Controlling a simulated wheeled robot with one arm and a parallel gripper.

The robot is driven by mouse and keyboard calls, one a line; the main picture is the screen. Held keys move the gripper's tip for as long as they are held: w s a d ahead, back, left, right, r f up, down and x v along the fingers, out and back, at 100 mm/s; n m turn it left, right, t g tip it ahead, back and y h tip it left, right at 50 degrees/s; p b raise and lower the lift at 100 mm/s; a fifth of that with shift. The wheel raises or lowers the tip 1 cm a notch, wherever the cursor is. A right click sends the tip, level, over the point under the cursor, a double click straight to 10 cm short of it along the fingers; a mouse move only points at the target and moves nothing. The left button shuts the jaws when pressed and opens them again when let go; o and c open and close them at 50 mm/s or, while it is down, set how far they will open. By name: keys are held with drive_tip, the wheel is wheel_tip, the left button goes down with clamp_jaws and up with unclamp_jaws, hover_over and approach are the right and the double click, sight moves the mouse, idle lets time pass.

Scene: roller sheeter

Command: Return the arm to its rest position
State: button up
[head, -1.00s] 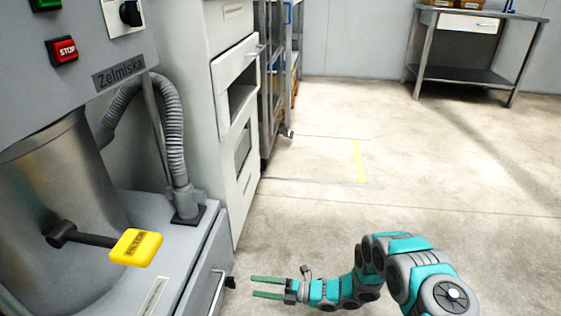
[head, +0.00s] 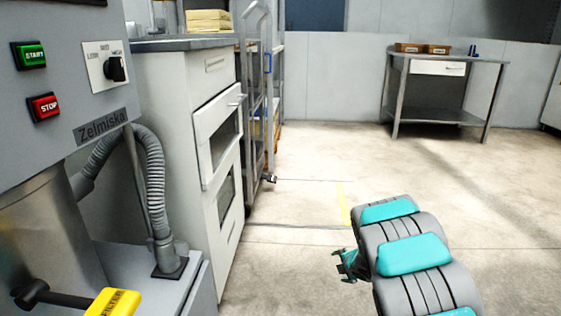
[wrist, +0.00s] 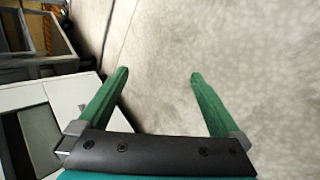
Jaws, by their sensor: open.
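My gripper (wrist: 158,85) shows in the wrist view with its two green fingers spread wide and nothing between them, over the bare floor. In the head view my arm is folded at the lower right. A small teal and dark part at its left, above the floor, looks like the wrist end; the fingers cannot be made out there. The gripper is apart from the machine and the cabinet.
The grey Zelmiska machine (head: 75,105) with its yellow-ended lever (head: 112,302) stands at the left. A white cabinet (head: 215,95) and a metal rack (head: 262,110) stand beyond it. A workbench (head: 440,68) is at the back right. The floor (head: 300,210) between is clear.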

drive_tip(key=s+d+r+m+g+h, duration=0.1)
drive_tip(key=s+d+r+m+h, duration=0.2)
drive_tip(key=s+d+r+m, duration=0.4)
drive_tip(key=s+d+r+m+g+h, duration=0.25)
drive_tip(key=s+r+m, duration=0.25)
drive_tip(key=s+r, duration=0.4)
drive_tip(key=s+a+r+m+g+y, duration=0.1)
drive_tip(key=s+a+r+m+g, duration=0.3)
drive_tip(key=s, duration=0.8)
drive_tip(key=s+a+m+y, duration=0.25)
drive_tip(key=s+a, duration=0.35)
drive_tip(key=s, duration=0.6)
drive_tip(key=s+a+r+m+g+y, duration=0.15)
drive_tip(key=s+a+m, duration=0.3)
drive_tip(key=s, duration=0.85)
wheel_tip(320, 180, up, 13)
drive_tip(key=g+p, duration=0.1)
drive_tip(key=p, duration=1.1)
drive_tip(key=shift+a+n+h, duration=0.2)
drive_tip(key=shift+n+h, duration=0.2)
drive_tip(key=shift+h, duration=0.05)
